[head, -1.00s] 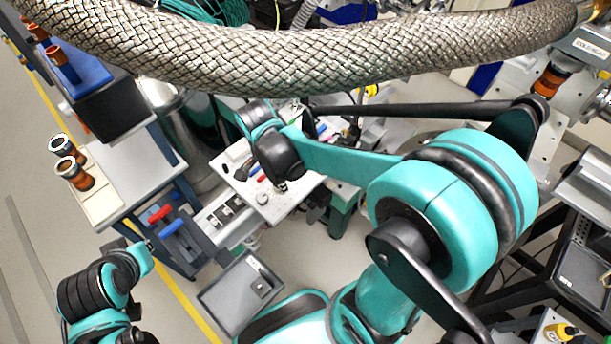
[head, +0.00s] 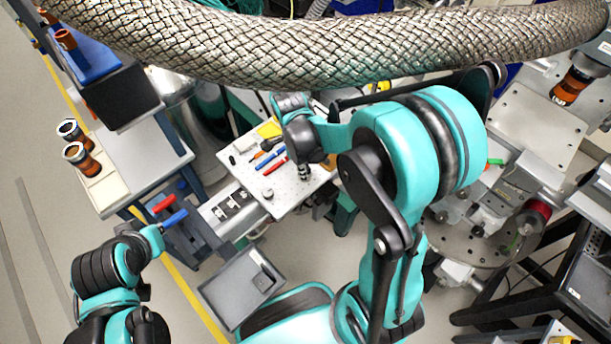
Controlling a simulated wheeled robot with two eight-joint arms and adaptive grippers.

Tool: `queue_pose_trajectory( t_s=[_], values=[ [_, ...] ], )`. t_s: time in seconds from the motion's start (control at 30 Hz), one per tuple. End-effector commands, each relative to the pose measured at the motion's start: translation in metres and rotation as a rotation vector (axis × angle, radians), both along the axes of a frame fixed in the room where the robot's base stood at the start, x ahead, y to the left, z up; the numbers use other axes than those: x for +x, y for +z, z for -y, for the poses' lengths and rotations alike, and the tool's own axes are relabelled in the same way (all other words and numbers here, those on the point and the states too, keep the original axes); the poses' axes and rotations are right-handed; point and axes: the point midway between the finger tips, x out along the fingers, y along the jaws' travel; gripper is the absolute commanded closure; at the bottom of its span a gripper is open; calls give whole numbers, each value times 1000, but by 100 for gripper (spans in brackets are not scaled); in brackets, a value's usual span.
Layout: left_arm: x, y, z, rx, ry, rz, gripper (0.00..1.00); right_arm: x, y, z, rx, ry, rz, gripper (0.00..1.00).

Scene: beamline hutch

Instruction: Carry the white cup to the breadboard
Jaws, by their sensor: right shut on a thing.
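The breadboard (head: 285,201) is a pale, hole-dotted plate in the middle of the head view, with tools lying on it. My right gripper (head: 304,173) shows small and dark, pointing down over the right part of the breadboard. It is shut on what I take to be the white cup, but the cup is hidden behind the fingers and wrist. I cannot tell whether the cup touches the board.
Red and blue screwdrivers or pens (head: 272,161) and a small grey round piece (head: 267,193) lie on the breadboard. A thick braided hose (head: 330,45) crosses the top. A side table (head: 145,160) with two dark-orange cylinders (head: 80,155) stands left. A round stage (head: 475,240) stands right.

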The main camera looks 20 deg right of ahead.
Motion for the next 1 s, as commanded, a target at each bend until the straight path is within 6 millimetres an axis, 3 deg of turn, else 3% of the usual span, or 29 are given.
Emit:
queue_pose_trajectory(
  t_s=[0.23, 0.47, 0.83, 0.87, 0.9, 0.93, 1.0],
  values=[
    [0, -7, 0, 0, 0, 0, 100, 9, -15, 8, 0, 2, 0, 100],
    [0, -22, 0, 0, 0, 0, 100, 9, -48, 8, 0, 2, 0, 100],
    [0, -24, 0, 0, 0, 0, 100, 9, -51, 8, 0, 2, 0, 100],
    [0, -24, 0, 0, 0, 0, 100, 9, -51, 8, 0, 2, 0, 68],
    [0, -24, 0, 0, 0, 0, 100, 9, -50, 8, 0, 2, 0, 57],
    [0, -23, 0, 0, 0, 0, 100, 9, -50, 8, 0, 2, 0, 50],
    [0, -23, 0, 0, 0, 0, 100, 9, -50, 8, 0, 2, 0, 50]
  ],
)
